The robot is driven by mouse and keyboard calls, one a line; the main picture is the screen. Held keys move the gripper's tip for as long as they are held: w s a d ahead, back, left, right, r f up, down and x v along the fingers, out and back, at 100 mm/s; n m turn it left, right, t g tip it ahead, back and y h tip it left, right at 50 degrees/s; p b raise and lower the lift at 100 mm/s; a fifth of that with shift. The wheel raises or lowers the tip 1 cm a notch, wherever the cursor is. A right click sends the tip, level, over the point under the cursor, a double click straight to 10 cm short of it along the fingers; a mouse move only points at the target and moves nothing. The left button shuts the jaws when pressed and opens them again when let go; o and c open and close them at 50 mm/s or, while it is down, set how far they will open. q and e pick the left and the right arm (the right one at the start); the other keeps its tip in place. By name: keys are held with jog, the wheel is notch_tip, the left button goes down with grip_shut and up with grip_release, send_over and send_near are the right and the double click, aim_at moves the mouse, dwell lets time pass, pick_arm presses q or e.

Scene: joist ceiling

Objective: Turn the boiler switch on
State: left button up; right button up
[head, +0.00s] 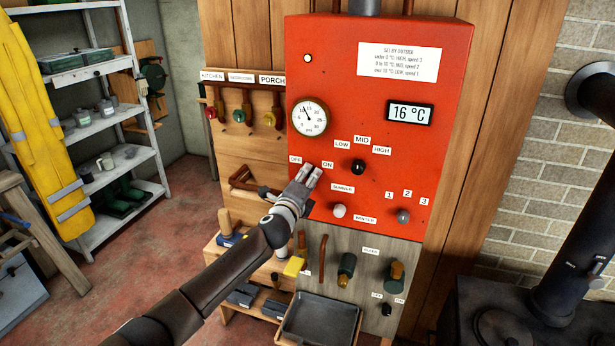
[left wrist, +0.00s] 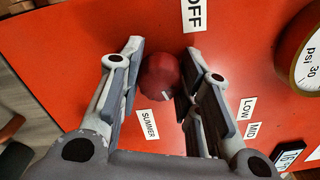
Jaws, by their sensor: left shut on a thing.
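The red boiler panel (head: 350,100) faces me. Its OFF label (head: 295,159) and ON label (head: 328,165) sit side by side below the round gauge. My left gripper (head: 309,174) is at the panel between these labels and hides the switch there in the head view. In the left wrist view, the dark red round switch knob (left wrist: 158,76) is between my left fingers (left wrist: 164,70), which are shut on it. A small white mark shows on the knob. The OFF label (left wrist: 193,15) is above it in that view. My right gripper is not in view.
A black knob (head: 358,167) under LOW, MID and HIGH, a white knob (head: 339,211) and a grey knob (head: 403,216) are nearby. The display (head: 409,113) reads 16 °C. A grey tray (head: 318,322) lies below. A dark stove pipe (head: 582,250) stands at right.

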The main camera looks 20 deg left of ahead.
pick_arm(q)
jog(key=shift+f+m+p, duration=0.1)
jog(key=shift+m+p, duration=0.4)
jog(key=shift+m, duration=1.2)
jog(key=o, duration=0.9)
jog(key=shift+d, duration=0.1)
jog(key=shift+o, duration=0.6)
jog(key=s, duration=1.2)
jog(key=shift+a, duration=0.25)
